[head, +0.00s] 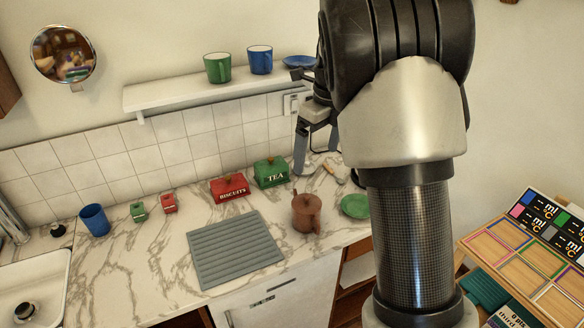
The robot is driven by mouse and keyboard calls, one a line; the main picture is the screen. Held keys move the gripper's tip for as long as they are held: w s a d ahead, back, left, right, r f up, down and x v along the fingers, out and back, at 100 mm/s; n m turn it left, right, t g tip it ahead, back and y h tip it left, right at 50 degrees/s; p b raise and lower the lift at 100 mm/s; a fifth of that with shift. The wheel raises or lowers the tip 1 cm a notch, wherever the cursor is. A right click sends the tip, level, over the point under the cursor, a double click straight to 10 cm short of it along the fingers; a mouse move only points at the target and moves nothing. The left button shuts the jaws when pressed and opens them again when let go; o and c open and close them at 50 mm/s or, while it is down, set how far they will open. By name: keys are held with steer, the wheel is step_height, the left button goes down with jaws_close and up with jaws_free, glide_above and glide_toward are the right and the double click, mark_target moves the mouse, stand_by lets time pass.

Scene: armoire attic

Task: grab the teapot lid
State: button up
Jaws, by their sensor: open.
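A brown teapot (305,218) stands on the marble counter, right of the grey ribbed mat. Its brown lid (306,203) appears to sit on top, but the detail is too small to be sure. My gripper (318,168) is open, fingers pointing down, above the back of the counter near the tiled wall. It is behind and slightly right of the teapot in the picture, apart from it. My arm hides part of the gripper. Small pale and brown items (336,170) lie near the fingertips; I cannot tell what they are.
A green TEA tin (271,172) stands close left of my gripper, with a red BISCUITS tin (229,188) beside it. A green plate (355,206) lies right of the teapot. The ribbed mat (235,250) is bare. A shelf (180,94) with mugs hangs above.

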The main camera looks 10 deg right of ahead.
step_height(320, 180, down, 2)
steer(key=w+m, duration=0.2)
steer(key=w, duration=0.1)
glide_above(307, 197)
steer(key=s, duration=0.1)
steer(key=f, duration=1.1)
steer(key=shift+s+d, duration=0.15)
steer(key=shift+d, duration=0.1)
steer(key=shift+w+a+f, duration=0.1)
steer(key=shift+w+f, duration=0.1)
steer(key=shift+f, duration=0.8)
steer(key=shift+w+a+f, duration=0.1)
steer(key=shift+w+f, duration=0.15)
steer(key=shift+f, duration=0.7)
steer(key=shift+w+f, duration=0.2)
steer(key=shift+f, duration=0.8)
steer(key=c, duration=1.1)
